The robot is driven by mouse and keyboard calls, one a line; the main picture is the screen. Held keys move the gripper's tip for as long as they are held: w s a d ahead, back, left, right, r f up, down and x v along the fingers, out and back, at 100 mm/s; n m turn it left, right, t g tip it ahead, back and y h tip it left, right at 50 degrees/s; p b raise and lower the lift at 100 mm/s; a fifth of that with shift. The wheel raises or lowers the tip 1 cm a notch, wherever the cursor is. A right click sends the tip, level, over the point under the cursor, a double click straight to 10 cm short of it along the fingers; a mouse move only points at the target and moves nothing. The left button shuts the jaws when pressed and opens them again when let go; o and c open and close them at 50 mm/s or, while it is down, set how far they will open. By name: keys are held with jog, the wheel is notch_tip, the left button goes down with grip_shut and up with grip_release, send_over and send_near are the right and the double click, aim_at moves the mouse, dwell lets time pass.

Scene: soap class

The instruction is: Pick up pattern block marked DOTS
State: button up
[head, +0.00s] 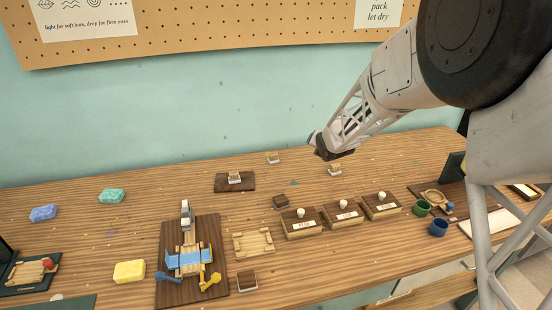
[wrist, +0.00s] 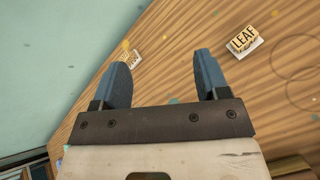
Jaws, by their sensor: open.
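My gripper (wrist: 158,62) is open and empty above the wooden table; in the head view its end (head: 330,146) hangs over the table's back part. A small light block marked LEAF (wrist: 244,41) lies right of the right finger in the wrist view. Another small light block (wrist: 134,56) shows just beside the left finger, partly hidden by it; its lettering is too small to read. In the head view, small blocks stand at the back (head: 274,158), under my gripper (head: 335,170) and on a dark board (head: 235,177). I cannot tell which is marked DOTS.
Three wooden boxes with pale knobs (head: 346,212) stand in a row in front of my gripper. A green cup (head: 422,208) and a blue cup (head: 438,228) are at right. A wooden device with blue parts (head: 188,258) is at front left. Soap bars (head: 129,271) lie left.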

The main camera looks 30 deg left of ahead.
aim_at(274, 154)
jog(key=a+f+n+y, duration=0.1)
jog(key=a+f+n, duration=0.2)
jog(key=a, duration=0.2)
jog(key=s+a+f+n+y, duration=0.1)
jog(key=a+f+n, duration=0.2)
jog(key=a, duration=0.3)
jog(key=a+f+n+y, duration=0.1)
jog(key=a+f+n, duration=0.1)
jog(key=a+f, duration=0.2)
jog(key=shift+s+a+f+n, duration=0.2)
jog(key=shift+a+f+n, duration=0.2)
jog(key=shift+a, duration=0.3)
jog(key=shift+x, duration=1.25)
jog(key=shift+a+f, duration=0.1)
jog(key=shift+a, duration=0.05)
jog(key=shift+x, duration=2.45)
jog(key=shift+a, duration=0.1)
jog(key=c, duration=0.8)
